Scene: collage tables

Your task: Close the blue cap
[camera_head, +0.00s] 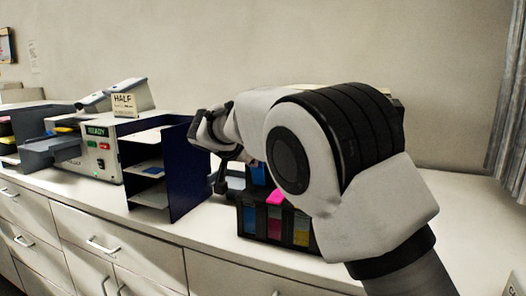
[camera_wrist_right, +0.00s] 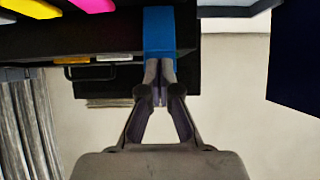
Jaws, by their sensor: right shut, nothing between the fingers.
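The blue cap (camera_head: 258,173) stands raised on a black ink-tank unit (camera_head: 240,212). The pink cap (camera_head: 276,198) beside it lies flat. In the right wrist view the blue cap (camera_wrist_right: 159,30) extends past the row of magenta (camera_wrist_right: 92,5) and yellow (camera_wrist_right: 32,9) caps. My right gripper (camera_wrist_right: 160,72) is shut and empty, its fingertips at the end of the blue cap; I cannot tell whether they touch. In the head view my right arm covers much of the unit, and the fingertips are hard to make out. My left gripper is not in view.
A dark blue shelf rack (camera_head: 187,170) stands just left of the unit. Further left is a grey machine (camera_head: 98,150) with a READY display and a HALF sign (camera_head: 123,103) on top. A wall is behind.

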